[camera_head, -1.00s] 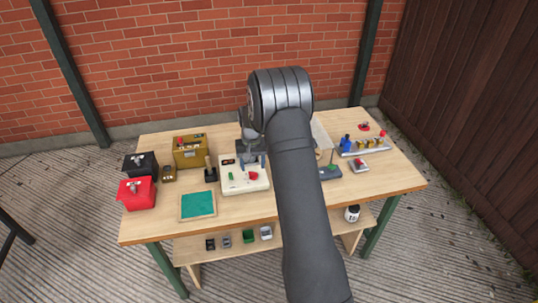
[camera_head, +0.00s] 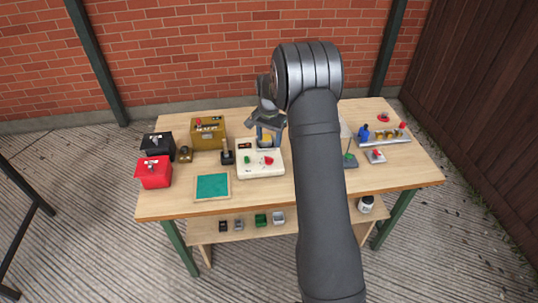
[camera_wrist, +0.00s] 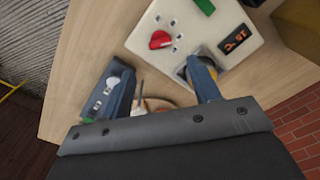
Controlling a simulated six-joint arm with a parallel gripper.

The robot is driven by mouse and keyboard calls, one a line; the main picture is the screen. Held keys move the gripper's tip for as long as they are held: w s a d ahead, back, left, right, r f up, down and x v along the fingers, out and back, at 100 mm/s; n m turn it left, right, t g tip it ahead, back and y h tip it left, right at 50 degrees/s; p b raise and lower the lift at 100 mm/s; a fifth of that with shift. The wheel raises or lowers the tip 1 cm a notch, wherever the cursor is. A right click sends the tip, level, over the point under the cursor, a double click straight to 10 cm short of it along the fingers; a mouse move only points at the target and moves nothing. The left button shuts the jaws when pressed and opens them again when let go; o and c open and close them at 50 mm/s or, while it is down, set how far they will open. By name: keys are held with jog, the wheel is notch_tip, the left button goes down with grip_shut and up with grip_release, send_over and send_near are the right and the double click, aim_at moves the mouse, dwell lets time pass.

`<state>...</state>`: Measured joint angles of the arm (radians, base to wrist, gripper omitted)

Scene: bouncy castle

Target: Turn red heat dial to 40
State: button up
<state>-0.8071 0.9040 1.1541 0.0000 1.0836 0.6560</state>
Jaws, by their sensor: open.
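The red heat dial (camera_head: 268,160) is on the front right of a white control box (camera_head: 260,171) near the middle of the bench. In the wrist view the red dial (camera_wrist: 160,40) shows whole, with small marks around it. A dark display (camera_wrist: 235,40) with red digits is on the same box; I cannot read them surely. A green switch (camera_wrist: 205,5) is at the top edge. My gripper (camera_head: 268,130) is above the back of the box, apart from the dial. In the wrist view its jaws (camera_wrist: 163,85) are open and empty, with one finger overlapping the box's edge.
A joystick (camera_head: 227,153) and a brass-coloured box (camera_head: 209,133) stand left of the white box. A green mat (camera_head: 212,187) lies front left. Red (camera_head: 154,173) and black (camera_head: 156,145) boxes are at the far left. A grey lever unit (camera_wrist: 110,90) is near one finger.

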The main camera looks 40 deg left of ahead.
aim_at(269, 157)
notch_tip(269, 157, down, 9)
jog(key=shift+r, duration=0.2)
jog(key=c, duration=1)
